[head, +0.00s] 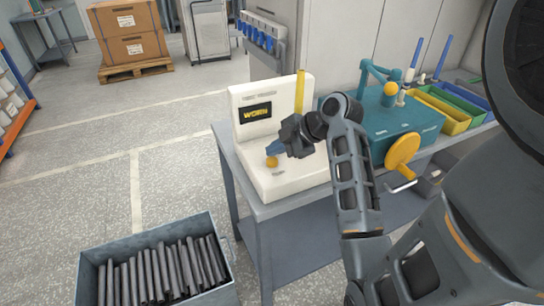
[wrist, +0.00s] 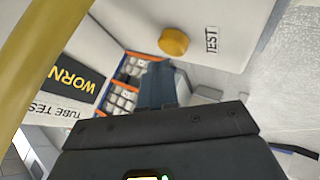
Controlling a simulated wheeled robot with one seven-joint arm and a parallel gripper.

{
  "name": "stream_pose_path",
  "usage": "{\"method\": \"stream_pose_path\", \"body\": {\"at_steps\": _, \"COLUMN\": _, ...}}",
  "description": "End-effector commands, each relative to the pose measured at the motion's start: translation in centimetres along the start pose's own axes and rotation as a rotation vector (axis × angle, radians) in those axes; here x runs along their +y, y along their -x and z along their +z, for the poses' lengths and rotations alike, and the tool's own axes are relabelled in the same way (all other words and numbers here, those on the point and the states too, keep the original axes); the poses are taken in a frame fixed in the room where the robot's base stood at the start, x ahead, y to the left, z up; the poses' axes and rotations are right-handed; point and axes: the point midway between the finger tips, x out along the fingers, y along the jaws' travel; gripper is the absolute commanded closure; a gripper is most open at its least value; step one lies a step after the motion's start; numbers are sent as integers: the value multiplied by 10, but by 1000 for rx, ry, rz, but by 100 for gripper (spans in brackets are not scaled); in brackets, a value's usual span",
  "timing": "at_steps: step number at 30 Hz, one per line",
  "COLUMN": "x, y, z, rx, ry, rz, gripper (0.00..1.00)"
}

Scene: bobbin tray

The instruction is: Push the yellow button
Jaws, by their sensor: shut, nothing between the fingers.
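The yellow button (head: 271,161) is a round knob on the low front part of the white tester (head: 284,184). It also shows in the wrist view (wrist: 173,40), beside a label reading TEST. My gripper (head: 271,151) is shut and empty, with its blue-grey fingertips just above the button in the head view. In the wrist view my fingertips (wrist: 157,66) appear just below the button in the picture. I cannot tell whether they touch it. The tester's dark display (head: 256,113) reads WORN in yellow letters.
A yellow tube (head: 299,92) stands upright at the tester's right side, close to my wrist. A teal machine with a yellow handwheel (head: 402,154) and several coloured trays (head: 442,115) are to the right. A metal bin (head: 88,291) of dark tubes stands on the floor.

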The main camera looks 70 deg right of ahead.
Motion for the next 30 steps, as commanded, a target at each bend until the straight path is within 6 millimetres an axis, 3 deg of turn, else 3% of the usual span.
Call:
{"method": "stream_pose_path", "body": {"at_steps": 14, "x": 4, "y": 5, "z": -4, "rx": 1, "ry": 1, "rz": 0, "gripper": 100}}
{"method": "stream_pose_path", "body": {"at_steps": 30, "x": 27, "y": 37, "z": -28, "rx": 1, "ry": 3, "rz": 0, "gripper": 100}}
